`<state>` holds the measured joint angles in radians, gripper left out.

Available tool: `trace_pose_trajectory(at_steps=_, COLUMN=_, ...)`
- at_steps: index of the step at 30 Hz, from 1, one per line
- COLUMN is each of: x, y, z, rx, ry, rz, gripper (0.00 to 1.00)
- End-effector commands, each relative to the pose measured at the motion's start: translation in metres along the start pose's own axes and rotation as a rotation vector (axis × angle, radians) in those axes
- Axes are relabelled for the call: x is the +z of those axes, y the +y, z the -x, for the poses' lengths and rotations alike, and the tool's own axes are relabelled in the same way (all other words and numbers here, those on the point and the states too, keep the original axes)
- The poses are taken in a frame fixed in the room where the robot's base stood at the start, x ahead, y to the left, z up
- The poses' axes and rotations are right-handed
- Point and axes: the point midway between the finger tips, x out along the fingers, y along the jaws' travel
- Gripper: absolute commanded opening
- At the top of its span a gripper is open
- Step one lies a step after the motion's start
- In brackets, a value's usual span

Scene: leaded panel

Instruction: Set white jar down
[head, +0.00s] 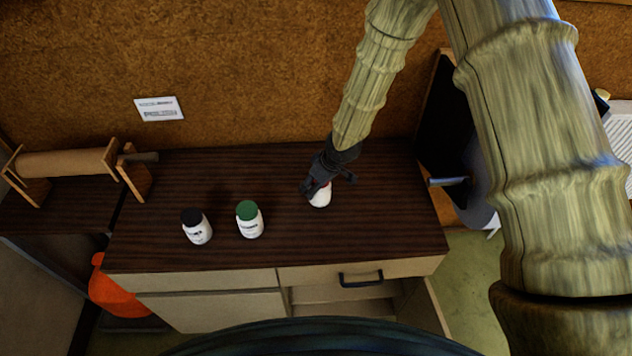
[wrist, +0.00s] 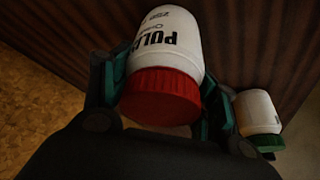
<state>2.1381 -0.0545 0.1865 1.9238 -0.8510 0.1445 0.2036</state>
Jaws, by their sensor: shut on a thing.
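The white jar (head: 320,196) is in my gripper (head: 328,186), over the right part of the dark wooden worktop (head: 385,225). In the wrist view, the jar (wrist: 172,40) has black lettering and a red lid (wrist: 160,95). My gripper (wrist: 160,88) is shut on it, with a finger on each side near the lid. The fingers hide part of the jar in the head view. I cannot tell whether its base touches the worktop.
A green-lidded white jar (head: 250,222) and a black-lidded white jar (head: 196,230) stand to the left on the worktop. The green-lidded one also shows in the wrist view (wrist: 257,112). A paper roll (head: 65,162) is at far left. The worktop's right end is clear.

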Motion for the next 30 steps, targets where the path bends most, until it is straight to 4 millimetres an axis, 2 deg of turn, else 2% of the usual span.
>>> trace_pose_trajectory(at_steps=4, x=0.0027, y=0.0000, z=-0.0072, rx=0.000, ry=0.001, rz=0.001, gripper=0.25)
trace_pose_trajectory(at_steps=15, x=0.0044, y=-0.0001, z=-0.0113, rx=0.000, ry=0.001, rz=0.000, gripper=0.25)
trace_pose_trajectory(at_steps=16, x=0.0044, y=-0.0001, z=-0.0109, rx=0.000, ry=0.001, rz=0.000, gripper=0.63)
trace_pose_trajectory(at_steps=19, x=0.0044, y=-0.0001, z=-0.0105, rx=0.000, ry=0.001, rz=0.000, gripper=0.81)
trace_pose_trajectory(at_steps=30, x=0.0037, y=0.0000, z=-0.0088, rx=0.000, ry=0.001, rz=0.000, gripper=0.81)
